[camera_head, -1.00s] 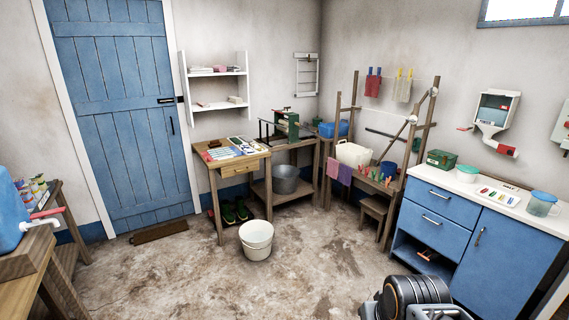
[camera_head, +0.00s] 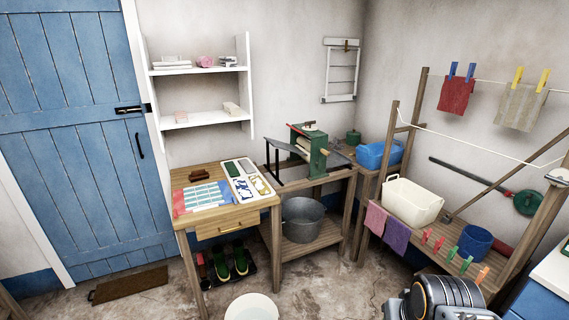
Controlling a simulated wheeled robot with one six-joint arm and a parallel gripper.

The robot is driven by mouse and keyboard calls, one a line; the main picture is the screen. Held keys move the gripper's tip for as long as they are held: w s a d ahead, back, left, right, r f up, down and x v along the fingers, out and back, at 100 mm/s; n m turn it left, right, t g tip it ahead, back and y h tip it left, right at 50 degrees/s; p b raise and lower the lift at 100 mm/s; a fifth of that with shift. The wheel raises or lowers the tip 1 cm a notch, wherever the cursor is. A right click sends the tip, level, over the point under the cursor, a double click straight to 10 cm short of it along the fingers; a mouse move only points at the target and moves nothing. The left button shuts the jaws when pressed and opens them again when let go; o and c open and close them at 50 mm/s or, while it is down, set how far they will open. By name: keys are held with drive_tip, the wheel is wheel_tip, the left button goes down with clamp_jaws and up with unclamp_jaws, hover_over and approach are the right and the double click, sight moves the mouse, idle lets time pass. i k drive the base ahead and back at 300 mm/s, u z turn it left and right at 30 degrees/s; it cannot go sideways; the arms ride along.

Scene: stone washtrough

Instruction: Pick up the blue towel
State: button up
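No plain blue towel stands out clearly. A light blue and white striped cloth or sheet (camera_head: 205,196) lies flat on the left part of the small wooden table (camera_head: 238,213), with red and blue pieces at its edges; I cannot tell if it is a towel. A pink cloth (camera_head: 376,218) and a purple cloth (camera_head: 397,235) hang over the front rail of the wooden rack at the right. Part of my arm shows at the bottom right, but my gripper's fingers are not in view.
A white bucket (camera_head: 252,308) stands on the floor before the table. A metal tub (camera_head: 303,219) sits under the green wringer (camera_head: 310,150). A cream basket (camera_head: 412,203), a blue bucket (camera_head: 475,242) and clothespins are on the rack. Floor between bucket and rack is clear.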

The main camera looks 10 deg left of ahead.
sight(244, 192)
drive_tip(key=i, duration=3.3)
drive_tip(key=u, duration=3)
